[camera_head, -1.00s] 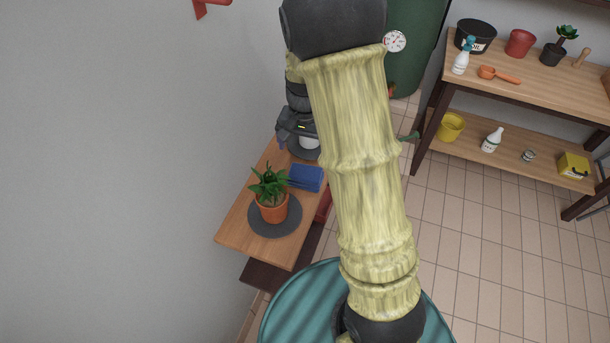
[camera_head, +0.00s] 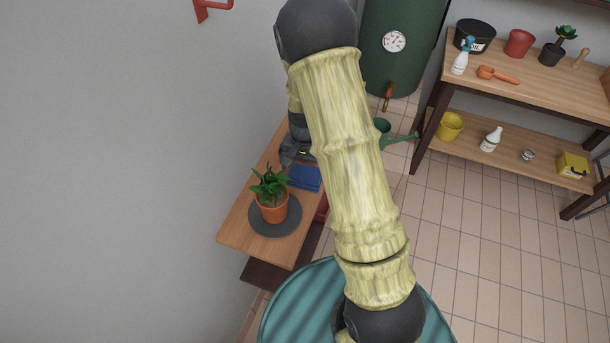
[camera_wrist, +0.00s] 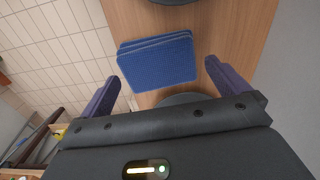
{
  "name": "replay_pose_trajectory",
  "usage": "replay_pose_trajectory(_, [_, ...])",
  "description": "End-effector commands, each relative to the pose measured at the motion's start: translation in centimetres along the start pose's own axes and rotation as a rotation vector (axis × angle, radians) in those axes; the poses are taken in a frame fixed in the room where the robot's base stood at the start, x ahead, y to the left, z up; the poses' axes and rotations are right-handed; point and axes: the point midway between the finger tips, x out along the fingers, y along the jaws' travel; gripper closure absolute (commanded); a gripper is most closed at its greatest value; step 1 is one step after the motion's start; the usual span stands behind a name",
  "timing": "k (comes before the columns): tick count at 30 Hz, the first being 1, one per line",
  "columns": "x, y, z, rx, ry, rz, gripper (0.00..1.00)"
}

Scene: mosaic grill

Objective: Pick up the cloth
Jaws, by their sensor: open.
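The blue cloth (camera_head: 305,177) lies folded flat on the narrow wooden table, just behind the potted plant. In the wrist view the cloth (camera_wrist: 157,61) lies ahead of my gripper (camera_wrist: 160,88), between the lines of its two fingers. The fingers are wide apart with nothing between them. In the head view my gripper (camera_head: 293,158) is over the table close to the far side of the cloth, and my arm hides part of it. I cannot tell its exact height above the cloth.
A potted plant (camera_head: 271,192) stands on a dark round mat (camera_head: 262,228) near the front of the wooden table (camera_head: 233,222). A grey wall borders the table's left side. A green watering can (camera_head: 383,128) is beyond my arm. A shelf with pots stands at right.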

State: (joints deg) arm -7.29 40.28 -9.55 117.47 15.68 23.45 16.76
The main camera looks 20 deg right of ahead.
Motion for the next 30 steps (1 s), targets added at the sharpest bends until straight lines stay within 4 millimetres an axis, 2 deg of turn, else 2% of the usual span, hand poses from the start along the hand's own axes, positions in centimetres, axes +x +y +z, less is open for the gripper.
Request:
replay_pose_trajectory(4, [2.1,0.2,0.0,0.000,-0.004,0.002,0.00])
replay_pose_trajectory(8, [3.1,0.1,0.0,0.000,-0.002,0.000,0.00])
replay_pose_trajectory(24, [3.3,0.1,-0.1,0.000,0.000,0.000,0.00])
replay_pose_trajectory(25, [3.3,0.1,-0.1,0.000,0.000,0.000,0.02])
replay_pose_trajectory(30, [3.3,0.1,-0.1,0.000,0.000,0.000,0.31])
